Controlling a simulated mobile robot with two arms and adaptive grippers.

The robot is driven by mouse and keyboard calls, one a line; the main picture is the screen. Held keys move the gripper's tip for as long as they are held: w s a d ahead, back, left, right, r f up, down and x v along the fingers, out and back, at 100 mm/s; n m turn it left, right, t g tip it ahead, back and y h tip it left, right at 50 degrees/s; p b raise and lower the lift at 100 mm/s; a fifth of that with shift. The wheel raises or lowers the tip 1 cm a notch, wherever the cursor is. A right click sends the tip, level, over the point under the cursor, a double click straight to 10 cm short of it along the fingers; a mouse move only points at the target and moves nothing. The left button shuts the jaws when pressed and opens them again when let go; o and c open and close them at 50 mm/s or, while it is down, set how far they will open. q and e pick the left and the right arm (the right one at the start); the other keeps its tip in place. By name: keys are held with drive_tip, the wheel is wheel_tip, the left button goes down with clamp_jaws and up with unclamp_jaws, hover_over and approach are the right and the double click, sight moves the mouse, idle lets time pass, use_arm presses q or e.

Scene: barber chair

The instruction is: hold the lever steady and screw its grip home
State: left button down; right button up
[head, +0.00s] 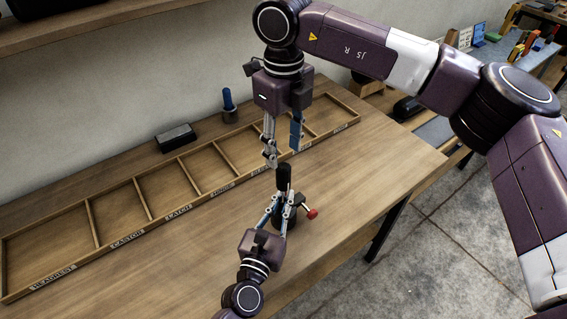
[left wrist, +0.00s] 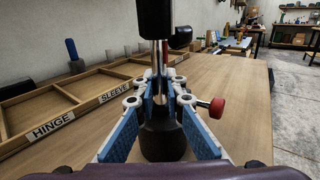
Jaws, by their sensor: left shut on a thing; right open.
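The lever's thin metal rod (left wrist: 160,62) stands upright in the left wrist view. Its black grip (head: 284,179) sits on the rod's top and also shows in the left wrist view (left wrist: 156,18). Bare rod shows below the grip. My left gripper (head: 283,205) is shut on the lever under the grip, its blue-padded fingers on either side. A dark stand (left wrist: 163,142) with a red knob (head: 312,213) is below and behind these fingers. My right gripper (head: 283,155) is open and empty just above the grip, pointing down, its fingers apart. I cannot tell how far the grip is threaded.
A long wooden tray (head: 147,198) with labelled compartments lies behind the lever. A dark block (head: 176,138) and a blue-handled tool in a holder (head: 229,110) stand beyond it. The bench (head: 370,185) is clear to the right up to its edge.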

sight(283, 165)
drive_tip(key=shift+r, duration=1.9)
use_arm(q)
drive_tip(key=c, duration=1.9)
unclamp_jaws()
drive_tip(key=shift+c, duration=0.2)
